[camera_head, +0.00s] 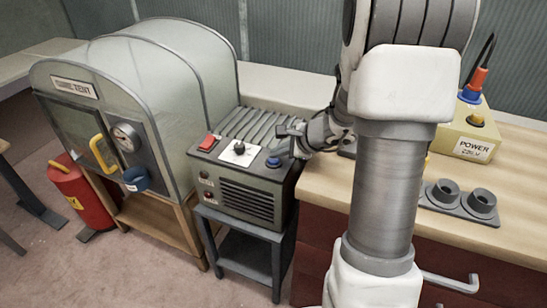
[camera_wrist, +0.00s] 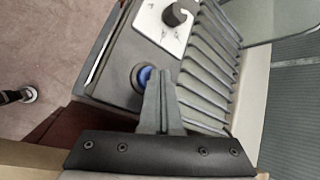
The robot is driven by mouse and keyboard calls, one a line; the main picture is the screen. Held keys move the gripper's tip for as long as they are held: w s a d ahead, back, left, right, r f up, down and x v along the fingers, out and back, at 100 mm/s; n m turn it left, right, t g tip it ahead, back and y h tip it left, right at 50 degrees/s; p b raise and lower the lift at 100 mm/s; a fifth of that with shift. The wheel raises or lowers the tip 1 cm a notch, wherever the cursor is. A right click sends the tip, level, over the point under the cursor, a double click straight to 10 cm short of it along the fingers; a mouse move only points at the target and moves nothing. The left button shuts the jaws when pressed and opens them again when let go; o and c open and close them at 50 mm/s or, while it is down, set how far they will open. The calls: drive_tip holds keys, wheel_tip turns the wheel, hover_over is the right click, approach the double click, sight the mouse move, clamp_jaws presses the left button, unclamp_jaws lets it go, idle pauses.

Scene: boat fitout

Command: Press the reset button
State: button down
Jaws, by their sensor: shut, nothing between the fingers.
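A blue round button (camera_head: 273,162) in a dark ring sits on top of the grey-green machine (camera_head: 247,202), near its right front corner. No label is readable on it. My gripper (camera_head: 281,142) is shut and empty, beside and just above the button. In the wrist view the blue button (camera_wrist: 144,77) shows at the left of the fingertips (camera_wrist: 160,74), which hide part of it. I cannot tell whether the fingertips touch it.
A red switch (camera_head: 207,142) and a black knob (camera_head: 239,147) on a white plate share the machine's top. A clear tent cabinet (camera_head: 165,85) stands left. A wooden counter (camera_head: 330,185) stands right, bearing a yellow power box (camera_head: 466,138) and grey cup holders (camera_head: 460,200).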

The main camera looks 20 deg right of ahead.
sight(277, 160)
drive_tip(key=shift+r+p, duration=0.65)
drive_tip(key=shift+r, duration=0.25)
drive_tip(key=shift+r, duration=0.1)
wheel_tip(277, 160, up, 5)
drive_tip(key=p, duration=0.4)
idle(0.5)
